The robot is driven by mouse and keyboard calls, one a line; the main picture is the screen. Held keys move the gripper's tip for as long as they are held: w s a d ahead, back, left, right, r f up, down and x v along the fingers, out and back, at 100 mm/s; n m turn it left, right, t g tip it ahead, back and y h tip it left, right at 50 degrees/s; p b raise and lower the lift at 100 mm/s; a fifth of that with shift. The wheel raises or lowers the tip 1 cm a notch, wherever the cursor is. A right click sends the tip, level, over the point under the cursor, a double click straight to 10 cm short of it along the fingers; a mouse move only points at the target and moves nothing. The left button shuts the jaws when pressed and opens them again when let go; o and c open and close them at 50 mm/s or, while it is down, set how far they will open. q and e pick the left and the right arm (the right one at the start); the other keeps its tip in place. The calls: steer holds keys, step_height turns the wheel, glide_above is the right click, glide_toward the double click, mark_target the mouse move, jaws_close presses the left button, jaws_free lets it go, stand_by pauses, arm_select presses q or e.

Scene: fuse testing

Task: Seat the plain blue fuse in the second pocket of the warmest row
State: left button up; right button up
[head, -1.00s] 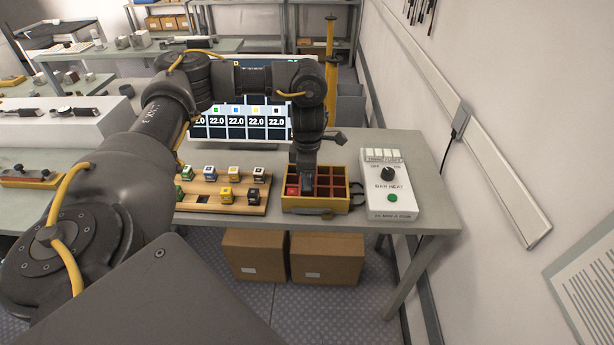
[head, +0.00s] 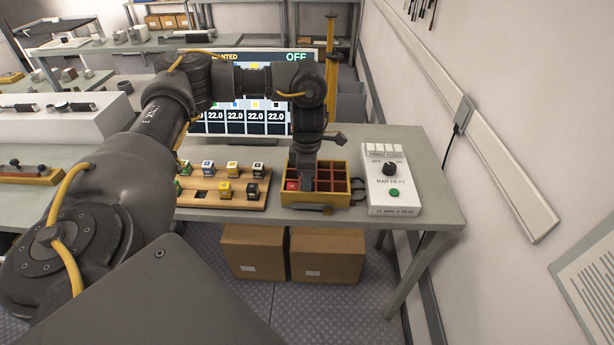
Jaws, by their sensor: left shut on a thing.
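My left gripper (head: 306,187) points down into a yellow-rimmed tray (head: 328,202) with dark red pockets. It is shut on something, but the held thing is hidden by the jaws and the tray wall. A bright red block (head: 291,186) sits in the tray's front left, just left of the jaws. A wooden rack (head: 240,204) left of the tray holds two rows of small cubes with white tops: a blue-sided one (head: 207,168), yellow ones (head: 224,189), black ones (head: 252,191) and green. One front-row slot (head: 203,198) is empty. My right gripper is not in view.
A white heater box (head: 391,190) with a dark knob and green button stands right of the tray. A screen (head: 240,122) behind shows several 22.0 readings and OFF. My left arm covers part of the screen and rack. Cardboard boxes (head: 325,255) lie under the table.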

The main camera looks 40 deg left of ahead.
arm_select(q)
steer(key=shift+f, duration=0.3)
steer(key=o, duration=1.1)
steer(key=shift+c, duration=0.2)
steer(key=shift+r, duration=0.15)
step_height(320, 180, up, 11)
steer(key=shift+f+p, duration=0.2)
steer(key=shift+p, duration=0.15)
